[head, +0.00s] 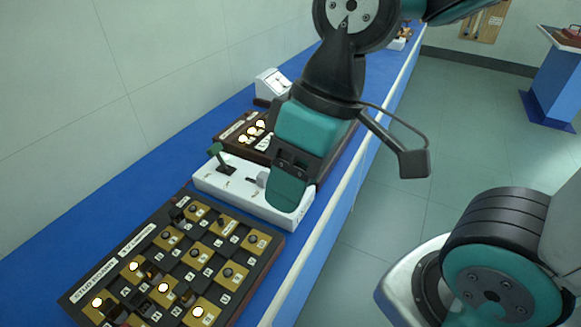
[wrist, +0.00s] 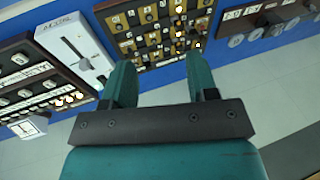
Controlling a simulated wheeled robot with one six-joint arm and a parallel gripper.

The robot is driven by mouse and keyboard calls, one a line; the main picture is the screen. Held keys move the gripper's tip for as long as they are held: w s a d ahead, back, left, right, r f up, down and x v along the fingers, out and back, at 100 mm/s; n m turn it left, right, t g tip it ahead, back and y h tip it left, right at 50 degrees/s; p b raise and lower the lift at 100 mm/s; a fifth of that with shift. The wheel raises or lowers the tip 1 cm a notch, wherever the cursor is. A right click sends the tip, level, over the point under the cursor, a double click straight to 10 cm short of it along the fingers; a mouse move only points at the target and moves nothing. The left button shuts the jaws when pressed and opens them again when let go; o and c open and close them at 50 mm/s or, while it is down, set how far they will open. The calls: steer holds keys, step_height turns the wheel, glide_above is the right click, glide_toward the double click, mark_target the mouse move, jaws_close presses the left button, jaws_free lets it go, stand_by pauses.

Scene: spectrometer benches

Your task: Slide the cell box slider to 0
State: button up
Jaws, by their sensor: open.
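The white box, which I take for the cell box (head: 237,194), lies on the blue bench in the head view. In the wrist view the white box (wrist: 70,28) is at the upper left, with a narrow slot and small marks too blurred to read. My gripper (head: 287,194) hangs over the box's right part and hides some of it. In the wrist view its fingers (wrist: 161,76) are apart with nothing between them.
A dark panel with gold squares and lit lamps (head: 172,238) stands on the bench nearer me. Behind the box are another dark panel (head: 228,131) with lit lamps and a white meter (head: 271,83). The bench's pale front edge (head: 328,217) borders open floor at right.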

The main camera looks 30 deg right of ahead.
mark_target(262, 174)
steer(key=w+d+f+h+b, duration=0.2)
steer(key=w+d+f, duration=0.1)
steer(key=w, duration=0.9)
steer(key=w+d+f+h+b, duration=0.2)
steer(key=w, duration=1.1)
steer(key=shift+m, duration=0.3)
steer(key=f, duration=1.1)
steer(key=f+p, duration=0.1)
steer(key=f, duration=0.5)
steer(key=shift+d+f, duration=0.25)
steer(key=shift+f, duration=0.05)
steer(key=shift+c, duration=0.4)
